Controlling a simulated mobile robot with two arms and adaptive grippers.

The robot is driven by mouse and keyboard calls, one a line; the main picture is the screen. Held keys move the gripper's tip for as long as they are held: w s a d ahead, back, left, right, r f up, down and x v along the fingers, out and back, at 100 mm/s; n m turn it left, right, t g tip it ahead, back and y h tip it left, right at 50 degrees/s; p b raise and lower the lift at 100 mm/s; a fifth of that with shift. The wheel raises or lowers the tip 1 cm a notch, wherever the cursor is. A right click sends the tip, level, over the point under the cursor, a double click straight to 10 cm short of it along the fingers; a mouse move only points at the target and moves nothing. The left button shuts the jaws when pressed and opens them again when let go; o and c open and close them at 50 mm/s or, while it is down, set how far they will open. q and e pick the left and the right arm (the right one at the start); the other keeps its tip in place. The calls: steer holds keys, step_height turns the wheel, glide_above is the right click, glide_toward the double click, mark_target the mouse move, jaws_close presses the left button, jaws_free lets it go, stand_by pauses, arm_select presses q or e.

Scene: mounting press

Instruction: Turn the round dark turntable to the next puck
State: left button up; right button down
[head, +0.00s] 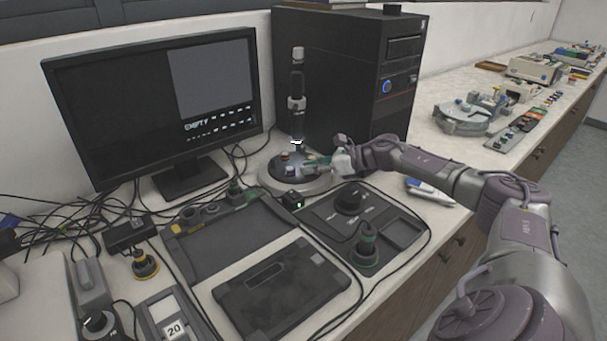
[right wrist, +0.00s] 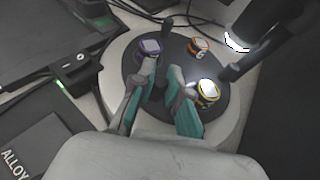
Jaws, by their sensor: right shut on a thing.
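The round dark turntable (head: 273,166) sits on a pale round base below the upright instrument; it also shows in the right wrist view (right wrist: 178,55). A purple puck (right wrist: 150,47), an orange puck (right wrist: 198,47) and a brightly lit yellow puck (right wrist: 208,90) stand on it. My right gripper (head: 312,163) reaches over the turntable from the right. In the wrist view its fingertips (right wrist: 163,75) are low over the disc, between the purple and yellow pucks. They are shut on a dark part of the turntable that is hard to make out. My left gripper is out of view.
The upright instrument (head: 297,105) rises behind the turntable. A monitor (head: 150,105) stands left and a black computer tower (head: 345,75) behind. A control panel with a knob (head: 348,200) lies in front. Cables run along the bench.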

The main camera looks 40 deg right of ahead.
stand_by(0.4)
steer(key=c, duration=1.1)
jaws_free()
steer(key=shift+c, duration=0.2)
steer(key=shift+s+d+r, duration=0.15)
steer(key=shift+s+d, duration=0.2)
steer(key=shift+s, duration=0.2)
steer(key=v, duration=1)
steer(key=shift+s+d+r, duration=0.25)
